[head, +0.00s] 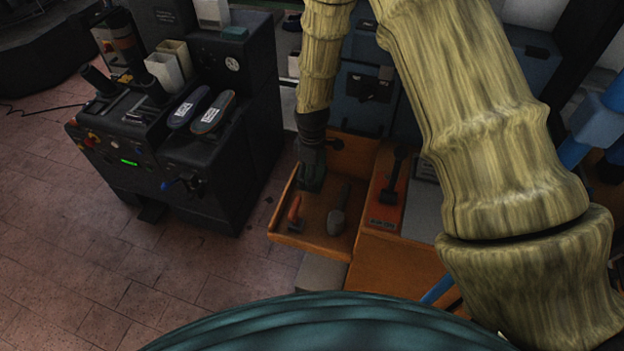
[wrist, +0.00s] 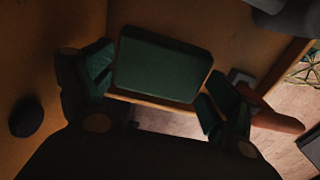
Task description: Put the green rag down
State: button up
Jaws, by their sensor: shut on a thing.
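The green rag (wrist: 162,66) looks like a dark green, block-like folded piece in the wrist view. It sits between the fingers of my gripper (wrist: 155,95), which is shut on it. In the head view my gripper (head: 311,180) points down over the back left part of an orange-brown wooden tray (head: 310,243). The rag cannot be made out there, being dark or hidden by the gripper. I cannot tell whether the rag touches the tray floor.
A red-handled tool (head: 294,210) and a dark grey tool (head: 338,212) lie in the tray, in front of my gripper. Another dark tool (head: 391,180) is on the bench to the right. A black machine (head: 225,150) holding shoes stands left, with open floor before it.

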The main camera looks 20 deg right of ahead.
jog(key=shift+s+f, duration=0.2)
jog(key=shift+f, duration=0.4)
jog(key=shift+w+f+p, duration=0.1)
jog(key=shift+f+p, duration=0.3)
jog(key=shift+f, duration=1.15)
jog(key=shift+f, duration=0.1)
jog(key=o, duration=0.8)
jog(key=shift+r+b, duration=1.3)
jog(key=shift+r, duration=4.8)
